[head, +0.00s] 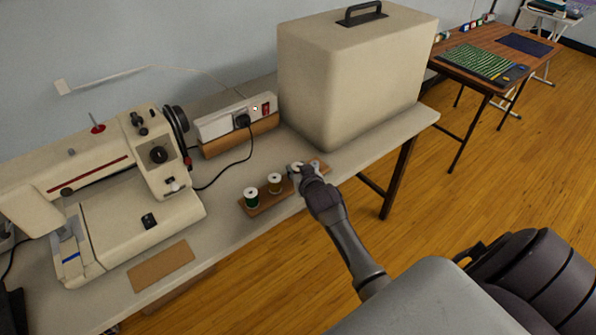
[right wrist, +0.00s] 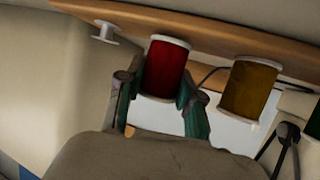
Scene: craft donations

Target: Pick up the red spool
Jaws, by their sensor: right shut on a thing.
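The red spool (right wrist: 166,68), with white ends, sits between the two fingers of my right gripper (right wrist: 160,104) in the right wrist view. The gripper is shut on it. The spool's far end is against the wooden rack (right wrist: 215,32); I cannot tell whether it is lifted at all. In the head view my right gripper (head: 301,172) is over the right part of the rack (head: 258,209) and hides most of the red spool. My left gripper is not in view.
A gold spool (head: 274,184) and a green spool (head: 251,199) stand on the rack close beside the gripper. An empty white spool (right wrist: 105,33) is on its other side. A sewing machine (head: 115,185), power strip (head: 235,118) and large cream case (head: 355,80) stand around.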

